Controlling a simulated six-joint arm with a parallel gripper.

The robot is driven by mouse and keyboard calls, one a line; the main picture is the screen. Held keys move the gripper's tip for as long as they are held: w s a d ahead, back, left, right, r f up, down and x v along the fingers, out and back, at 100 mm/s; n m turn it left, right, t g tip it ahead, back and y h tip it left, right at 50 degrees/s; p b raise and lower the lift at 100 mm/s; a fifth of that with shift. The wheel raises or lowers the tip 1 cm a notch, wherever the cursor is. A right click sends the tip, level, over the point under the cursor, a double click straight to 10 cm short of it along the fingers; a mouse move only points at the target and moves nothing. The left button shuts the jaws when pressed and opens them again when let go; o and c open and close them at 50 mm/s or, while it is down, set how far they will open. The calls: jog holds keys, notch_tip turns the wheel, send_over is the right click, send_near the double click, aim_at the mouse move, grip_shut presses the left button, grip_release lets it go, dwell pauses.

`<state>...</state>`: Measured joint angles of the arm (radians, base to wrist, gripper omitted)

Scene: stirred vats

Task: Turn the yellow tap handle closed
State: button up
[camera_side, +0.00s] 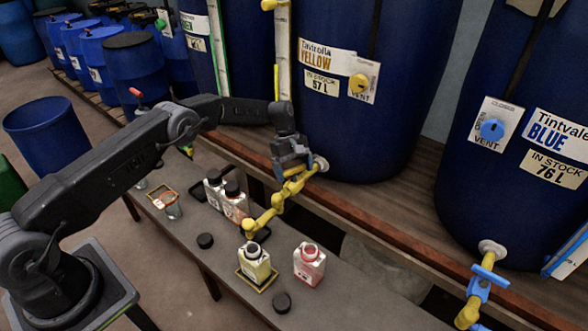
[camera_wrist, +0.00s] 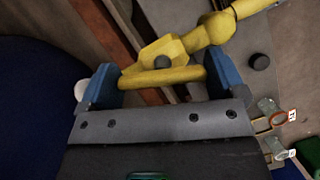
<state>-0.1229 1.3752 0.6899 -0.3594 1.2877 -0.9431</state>
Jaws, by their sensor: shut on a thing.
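My gripper (camera_side: 290,165) is at the top of the tap, by the vat wall. In the wrist view the yellow handle (camera_wrist: 163,77) lies between my two blue fingers (camera_wrist: 160,85), across the gap, and they are shut on it. The tap body (camera_wrist: 195,40) runs away to the upper right. In the side view my gripper hides most of the handle.
A bottle with red contents (camera_side: 309,264) and loose black caps (camera_side: 282,302) stand on the grey bench (camera_side: 365,300). More bottles (camera_side: 235,203) stand left of the tap. The blue-handled tap (camera_side: 480,285) of the "Tintvale BLUE" vat (camera_side: 480,200) is at the right.

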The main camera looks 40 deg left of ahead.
aim_at(291, 180)
jog(key=shift+m+g+y, duration=0.3)
jog(key=shift+m+g, duration=0.1)
jog(key=shift+m, duration=1.3)
jog(key=o, duration=0.6)
jog(key=shift+o, duration=0.2)
jog(key=shift+r, duration=0.55)
jog(key=r, duration=0.3)
jog(key=shift+s+a+r, duration=0.15)
jog(key=shift+a+r, duration=0.15)
jog(key=shift+a, duration=0.1)
jog(key=s+a+r, duration=0.5)
jog(key=a+r, duration=0.1)
jog(key=a, duration=0.3)
jog(key=shift+s+a+r, duration=0.15)
jog(key=shift+a+r, duration=0.05)
jog(key=shift+a, duration=0.1)
